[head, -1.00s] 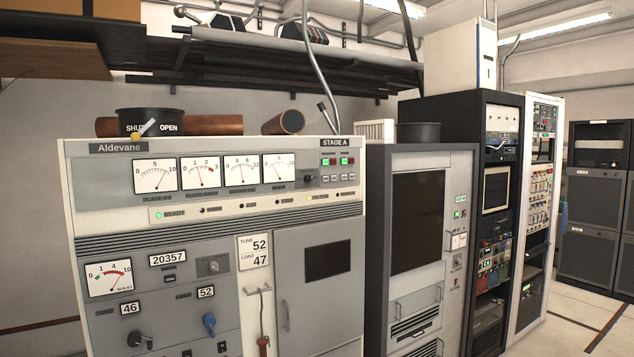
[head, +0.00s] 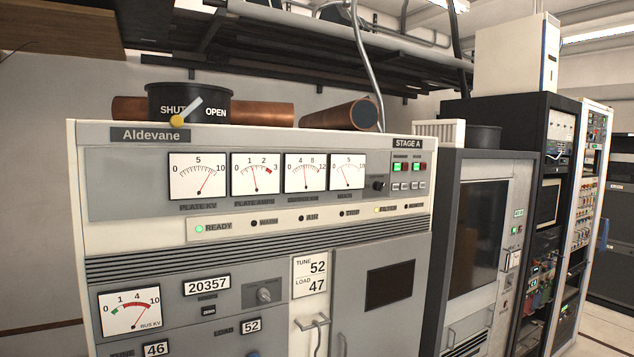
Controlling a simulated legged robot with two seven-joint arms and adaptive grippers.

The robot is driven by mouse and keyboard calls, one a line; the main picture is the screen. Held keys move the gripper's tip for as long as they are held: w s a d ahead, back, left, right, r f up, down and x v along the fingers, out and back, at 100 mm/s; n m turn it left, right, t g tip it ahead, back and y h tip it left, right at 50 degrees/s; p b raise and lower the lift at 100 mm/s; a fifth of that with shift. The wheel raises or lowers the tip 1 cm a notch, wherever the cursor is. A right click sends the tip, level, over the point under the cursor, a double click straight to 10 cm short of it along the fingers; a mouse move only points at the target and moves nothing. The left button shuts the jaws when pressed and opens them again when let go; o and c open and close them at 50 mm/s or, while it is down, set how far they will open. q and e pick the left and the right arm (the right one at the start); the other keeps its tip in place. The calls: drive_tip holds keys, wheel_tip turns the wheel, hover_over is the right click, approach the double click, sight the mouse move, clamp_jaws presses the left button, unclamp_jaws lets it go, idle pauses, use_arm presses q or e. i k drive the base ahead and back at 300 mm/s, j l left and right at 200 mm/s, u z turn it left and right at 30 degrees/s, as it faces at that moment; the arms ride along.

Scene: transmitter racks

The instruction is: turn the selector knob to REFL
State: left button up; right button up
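The grey Aldevane transmitter cabinet (head: 260,232) fills the middle of the head view. Two small knobs show on its front. A light grey knob (head: 264,294) sits on a small dark plate, right of the 20357 counter. A black knob (head: 378,184) sits at the right end of the row of upper meters. The lettering around both is too small to read, so I cannot tell which one carries REFL or where either points. Neither of my grippers is in view.
A bus kV meter (head: 130,311) is at the lower left and a handle (head: 312,322) hangs below the TUNE 52, LOAD 47 card (head: 310,275). A dark-framed rack (head: 447,255) stands to the right. Open floor (head: 600,330) shows at the lower right.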

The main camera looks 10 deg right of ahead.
sight(378, 185)
drive_tip(key=i+l+u, duration=0.45)
drive_tip(key=i+l, duration=0.15)
drive_tip(key=i+l+u, duration=0.2)
drive_tip(key=l, duration=0.35)
drive_tip(key=i+l+u, duration=0.25)
drive_tip(key=l, duration=0.2)
